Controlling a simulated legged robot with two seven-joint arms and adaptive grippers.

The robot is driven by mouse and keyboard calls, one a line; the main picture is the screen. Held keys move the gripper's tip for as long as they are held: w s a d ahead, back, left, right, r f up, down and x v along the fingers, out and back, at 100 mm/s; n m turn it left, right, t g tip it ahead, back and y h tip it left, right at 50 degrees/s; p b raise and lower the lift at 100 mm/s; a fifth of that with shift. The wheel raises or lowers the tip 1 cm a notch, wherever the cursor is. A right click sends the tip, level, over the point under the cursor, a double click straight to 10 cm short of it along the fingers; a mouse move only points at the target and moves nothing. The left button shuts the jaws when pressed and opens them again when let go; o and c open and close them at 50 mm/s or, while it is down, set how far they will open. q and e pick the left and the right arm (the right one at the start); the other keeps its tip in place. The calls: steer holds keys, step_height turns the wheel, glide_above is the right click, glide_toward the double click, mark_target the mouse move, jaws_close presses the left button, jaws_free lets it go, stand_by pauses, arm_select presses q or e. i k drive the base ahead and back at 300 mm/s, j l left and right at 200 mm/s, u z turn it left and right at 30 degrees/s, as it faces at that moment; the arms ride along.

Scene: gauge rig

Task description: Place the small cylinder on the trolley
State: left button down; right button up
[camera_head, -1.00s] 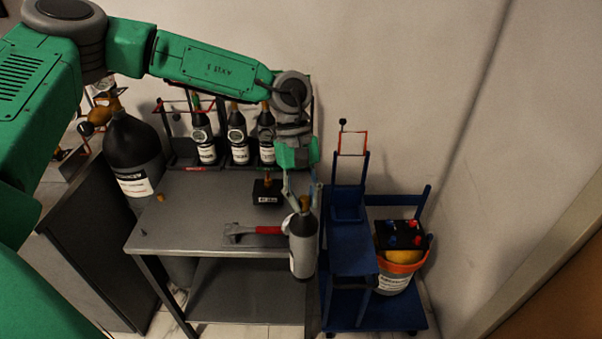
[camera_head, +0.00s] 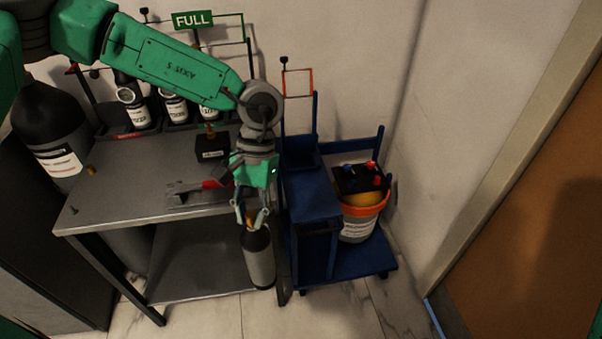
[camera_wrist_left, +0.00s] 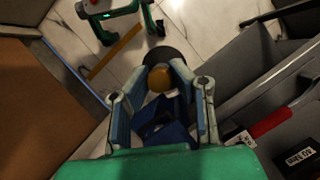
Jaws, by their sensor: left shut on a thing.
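My left gripper (camera_head: 250,217) is shut on the neck of the small cylinder (camera_head: 259,262), which has a grey body, dark shoulder and brass top. The cylinder hangs nearly upright in front of the table's right front corner, left of the trolley. In the left wrist view its brass top (camera_wrist_left: 161,78) sits between the fingers (camera_wrist_left: 161,105); its lower body is hidden. The blue trolley (camera_head: 372,268) stands right of the table, with a raised step (camera_head: 310,198) on its left and a low deck. My right gripper does not show.
A white bucket with an orange rim (camera_head: 362,225) stands on the trolley, holding a black box (camera_head: 360,180). The grey table (camera_head: 125,205) carries a red-handled tool (camera_head: 208,186), a black block (camera_head: 212,148) and racked cylinders (camera_head: 175,108). A door (camera_head: 540,220) is at right.

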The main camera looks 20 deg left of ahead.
mark_target(302, 164)
steer(key=z, duration=0.8)
steer(key=k+j+z, duration=0.2)
steer(key=j, duration=0.15)
steer(key=k+j+z, duration=0.2)
steer(key=j, duration=0.2)
steer(key=j+z, duration=0.2)
steer(key=j, duration=0.15)
steer(key=k+j, duration=0.25)
